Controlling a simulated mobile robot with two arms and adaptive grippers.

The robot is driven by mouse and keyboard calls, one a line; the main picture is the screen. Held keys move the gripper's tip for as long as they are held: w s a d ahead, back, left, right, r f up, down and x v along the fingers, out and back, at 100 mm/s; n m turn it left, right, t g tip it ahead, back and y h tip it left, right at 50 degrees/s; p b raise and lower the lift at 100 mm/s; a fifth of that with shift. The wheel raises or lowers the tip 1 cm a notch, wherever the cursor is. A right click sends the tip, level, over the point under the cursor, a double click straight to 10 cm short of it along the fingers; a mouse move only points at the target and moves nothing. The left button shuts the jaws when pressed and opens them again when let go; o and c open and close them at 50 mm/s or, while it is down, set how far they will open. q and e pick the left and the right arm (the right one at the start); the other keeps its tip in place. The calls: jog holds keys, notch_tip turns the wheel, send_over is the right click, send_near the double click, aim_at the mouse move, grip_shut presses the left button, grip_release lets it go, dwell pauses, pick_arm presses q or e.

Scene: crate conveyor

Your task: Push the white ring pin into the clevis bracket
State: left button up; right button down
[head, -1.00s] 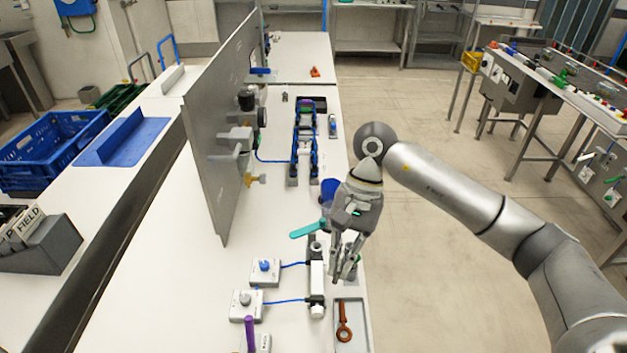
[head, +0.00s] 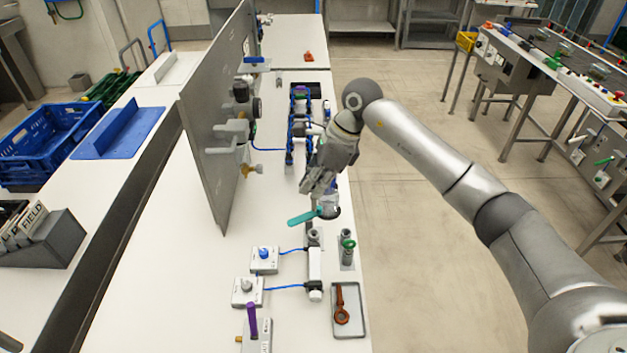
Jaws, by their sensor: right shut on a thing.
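My right gripper (head: 314,183) points down and to the left over the table, beyond the teal-handled valve (head: 305,217). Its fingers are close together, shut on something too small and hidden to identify. I cannot make out the white ring pin clearly; no loose one shows on the table. A grey upright fixture (head: 347,256) with a green piece on top stands near the table's right edge; I cannot tell whether it is the clevis bracket. My left gripper is not in view.
A grey tray (head: 361,325) with a brown-red ring-ended part (head: 342,304) lies at the front right. Two switch boxes (head: 248,291) are cabled to a white upright block (head: 315,264). A grey panel (head: 214,125) stands along the left.

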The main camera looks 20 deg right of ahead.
aim_at(314, 210)
notch_tip(314, 210, down, 7)
jog(key=b, duration=0.3)
jog(key=shift+f+b, duration=0.15)
jog(key=shift+b, duration=0.2)
jog(key=shift+f+b, duration=0.35)
jog(key=shift+f, duration=0.05)
jog(key=shift+r, duration=0.1)
jog(key=shift+f+b, duration=0.2)
jog(key=shift+b, duration=0.3)
dwell(0.9)
jog(key=shift+f+b, duration=1.4)
jog(key=shift+b, duration=0.3)
dwell(1.1)
jog(key=shift+f+b, duration=0.25)
jog(key=shift+b, duration=0.05)
jog(key=shift+f+b, duration=0.8)
jog(key=shift+b, duration=0.1)
dwell(0.6)
